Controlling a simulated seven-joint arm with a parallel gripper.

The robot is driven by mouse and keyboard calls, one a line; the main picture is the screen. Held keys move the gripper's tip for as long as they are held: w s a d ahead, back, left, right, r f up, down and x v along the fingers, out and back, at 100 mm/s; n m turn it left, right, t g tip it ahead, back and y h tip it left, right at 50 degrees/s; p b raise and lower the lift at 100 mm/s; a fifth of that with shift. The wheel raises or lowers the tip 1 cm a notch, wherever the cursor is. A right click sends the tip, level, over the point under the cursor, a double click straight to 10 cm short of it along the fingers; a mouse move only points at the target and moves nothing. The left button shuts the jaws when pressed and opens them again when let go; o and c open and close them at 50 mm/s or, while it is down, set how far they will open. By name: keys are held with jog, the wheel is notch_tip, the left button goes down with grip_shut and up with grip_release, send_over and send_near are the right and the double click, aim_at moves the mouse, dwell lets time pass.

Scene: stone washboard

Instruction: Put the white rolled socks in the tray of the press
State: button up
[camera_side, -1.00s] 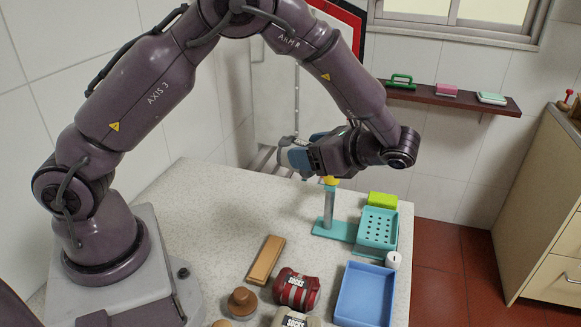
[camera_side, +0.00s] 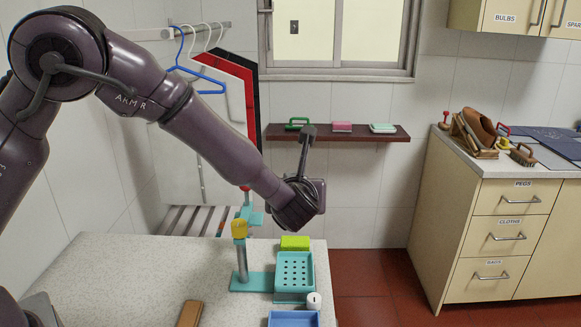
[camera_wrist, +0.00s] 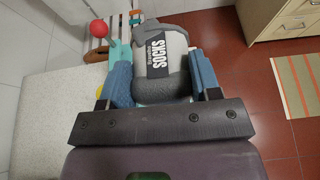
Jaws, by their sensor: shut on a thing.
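In the wrist view my gripper (camera_wrist: 160,68) is shut on pale grey-white rolled socks (camera_wrist: 175,45) with a black SOCKS label and darker grey ends. The blue fingers clasp them on both sides. In the side view my gripper and the socks are hidden behind my wrist, above and behind the press. The press has a teal tray (camera_side: 295,272) with a holed floor, which looks empty. Its post (camera_side: 241,262) has a yellow collar and a raised teal arm with a red knob (camera_side: 246,188). The knob also shows in the wrist view (camera_wrist: 98,28), left of the socks.
A lime-green block (camera_side: 295,243) is behind the tray and a small white pot (camera_side: 314,301) in front. A blue tray (camera_side: 293,319) and a brown block (camera_side: 190,313) lie nearer. A wall shelf (camera_side: 338,133) holds brushes. A cabinet (camera_side: 500,235) stands right.

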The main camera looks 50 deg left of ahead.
notch_tip(320, 180, down, 18)
jog(key=shift+r, duration=0.2)
dwell(0.4)
jog(key=o, duration=1.1)
